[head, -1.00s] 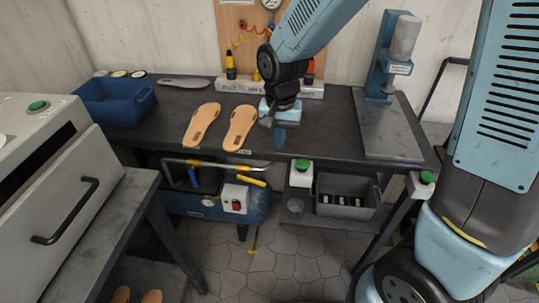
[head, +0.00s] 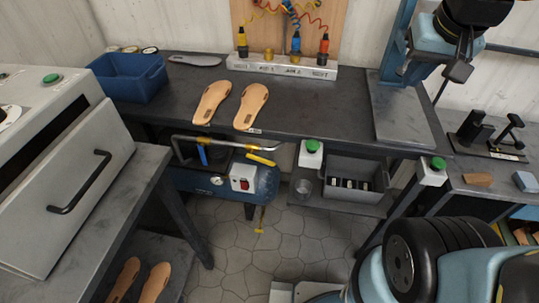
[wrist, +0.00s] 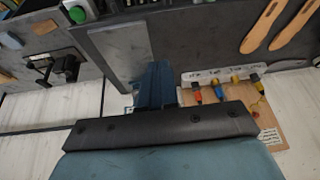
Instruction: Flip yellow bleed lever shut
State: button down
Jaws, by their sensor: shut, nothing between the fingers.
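The compressor (head: 215,190) has a blue tank and stands under the workbench. A yellow lever (head: 261,159) sticks out at its upper right, beside the bent pipe. A small yellow piece (head: 259,231) hangs low under the tank's right end, close to the floor. I cannot tell from these frames which of these is the bleed lever. My gripper (head: 458,70) is shut and empty at the upper right, in front of the press and far from the compressor. The wrist view looks over the bench and does not show the compressor.
The workbench (head: 330,110) carries two tan soles (head: 251,106), a blue bin (head: 128,82) and an air manifold (head: 283,66). A grey tray (head: 355,200) and green-button boxes are right of the compressor. The oven (head: 60,175) stands left. Floor is clear before the compressor.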

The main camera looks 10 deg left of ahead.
jog(key=shift+t, duration=0.5)
jog(key=s+d, duration=0.1)
jog(key=s+d+r, duration=0.1)
jog(key=s+d, duration=0.1)
jog(key=shift+s+r, duration=0.4)
jog(key=shift+a, duration=0.15)
